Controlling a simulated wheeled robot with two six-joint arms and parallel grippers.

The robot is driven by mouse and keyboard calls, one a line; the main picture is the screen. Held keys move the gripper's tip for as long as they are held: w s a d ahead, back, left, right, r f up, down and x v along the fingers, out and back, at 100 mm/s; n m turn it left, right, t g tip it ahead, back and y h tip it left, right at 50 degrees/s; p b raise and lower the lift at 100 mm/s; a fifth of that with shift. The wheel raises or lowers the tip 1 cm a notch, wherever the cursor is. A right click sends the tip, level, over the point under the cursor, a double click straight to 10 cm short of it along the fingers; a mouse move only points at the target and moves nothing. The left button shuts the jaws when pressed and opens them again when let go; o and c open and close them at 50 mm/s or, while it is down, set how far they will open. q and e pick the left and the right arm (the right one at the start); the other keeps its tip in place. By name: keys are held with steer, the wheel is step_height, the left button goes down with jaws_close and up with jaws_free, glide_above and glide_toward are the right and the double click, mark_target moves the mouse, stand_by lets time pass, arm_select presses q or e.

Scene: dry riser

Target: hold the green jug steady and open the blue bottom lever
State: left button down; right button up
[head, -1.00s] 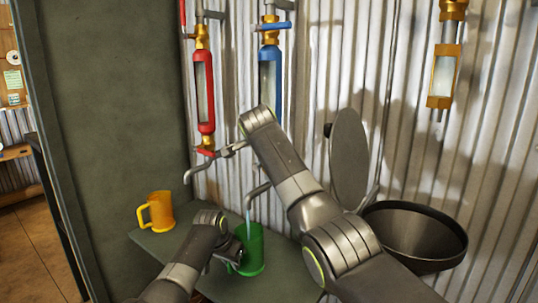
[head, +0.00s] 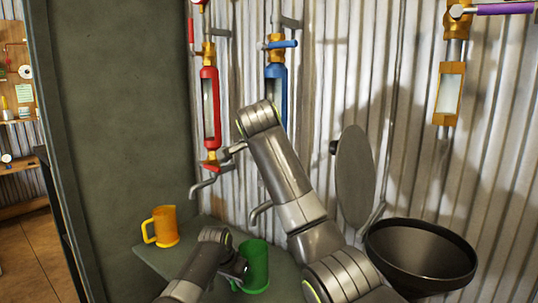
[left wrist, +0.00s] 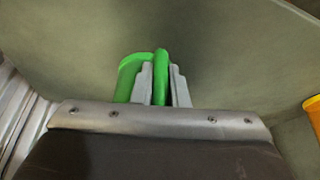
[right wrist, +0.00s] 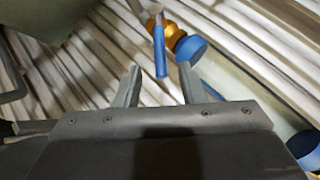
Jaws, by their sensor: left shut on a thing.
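The green jug (head: 256,268) stands upright on a grey shelf under the blue riser's spout (head: 260,212). My left gripper (head: 238,272) is shut on the jug's handle; the left wrist view shows the green handle (left wrist: 161,78) between its fingers. The blue riser (head: 283,95) is on the corrugated wall, its lower part hidden behind my right arm. In the right wrist view a blue lever (right wrist: 160,52) on a gold valve (right wrist: 173,38) lies just past my right gripper's (right wrist: 160,80) fingertips. Those fingers are apart, with nothing held.
An orange jug (head: 164,226) stands at the shelf's left. A red riser (head: 210,105) is left of the blue one. A black funnel bin (head: 425,240) with a raised round lid (head: 354,180) is at the right. A gold-framed riser with a purple lever (head: 505,9) is at upper right.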

steer(key=shift+v, duration=2)
